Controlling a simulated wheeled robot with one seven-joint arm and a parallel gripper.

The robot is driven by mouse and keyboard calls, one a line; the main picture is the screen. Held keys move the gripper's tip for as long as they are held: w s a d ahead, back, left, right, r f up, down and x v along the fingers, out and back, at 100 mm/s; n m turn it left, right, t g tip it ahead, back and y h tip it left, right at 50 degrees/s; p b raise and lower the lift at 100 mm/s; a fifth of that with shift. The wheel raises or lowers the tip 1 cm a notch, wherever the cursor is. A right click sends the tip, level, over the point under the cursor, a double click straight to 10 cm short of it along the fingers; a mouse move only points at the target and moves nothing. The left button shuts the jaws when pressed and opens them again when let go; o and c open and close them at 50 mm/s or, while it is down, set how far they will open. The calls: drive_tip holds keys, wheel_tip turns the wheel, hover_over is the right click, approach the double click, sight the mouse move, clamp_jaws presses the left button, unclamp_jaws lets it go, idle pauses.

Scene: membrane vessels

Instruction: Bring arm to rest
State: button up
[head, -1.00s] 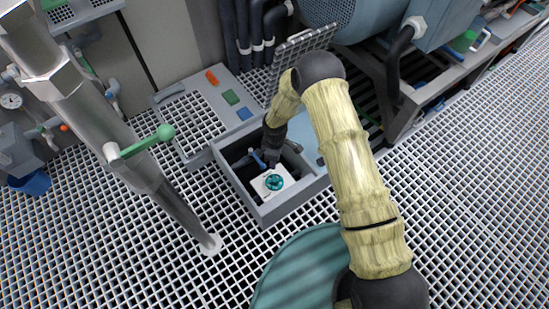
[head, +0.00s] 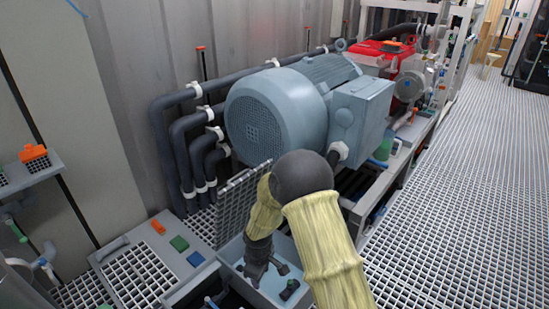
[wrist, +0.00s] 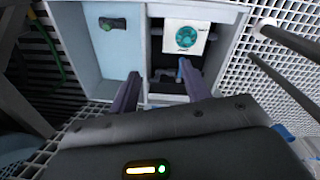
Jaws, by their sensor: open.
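My gripper (head: 265,274) is open and empty, pointing down over a grey two-compartment box (head: 229,246). In the wrist view its two dark fingers (wrist: 158,70) are spread apart near the box's divider. The left compartment there has a pale blue floor (wrist: 108,62) and holds a small dark and green piece (wrist: 112,23). The right compartment is dark and holds a white square block (wrist: 170,38) with a teal wheel on top. Neither piece is between the fingers. My arm hides part of the box in the head view.
A large blue motor (head: 277,118) and dark pipes (head: 170,150) are behind. Grated floor (head: 470,190) is free at right.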

drive_tip(key=s+d+r+m, duration=0.4)
drive_tip(key=d+r+m, duration=0.2)
drive_tip(key=d+r, duration=0.65)
drive_tip(key=s+d+r+m+t, duration=0.2)
drive_tip(key=s+d+r+m, duration=0.6)
drive_tip(key=s, duration=0.4)
drive_tip(key=w+p+v, duration=0.3)
drive_tip(key=p+v, duration=0.9)
drive_tip(key=w+r+p+v, duration=0.1)
drive_tip(key=w+p+v, duration=0.2)
drive_tip(key=p+v, duration=0.9)
drive_tip(key=w+r+p+v, duration=0.1)
drive_tip(key=w+p+v, duration=0.1)
drive_tip(key=p+v, duration=1)
drive_tip(key=shift+w+a+r+n+p, duration=0.3)
drive_tip(key=shift+w+a+n+p, duration=0.15)
drive_tip(key=shift+w+p, duration=0.3)
drive_tip(key=shift+s, duration=0.1)
drive_tip(key=shift+c, duration=0.5)
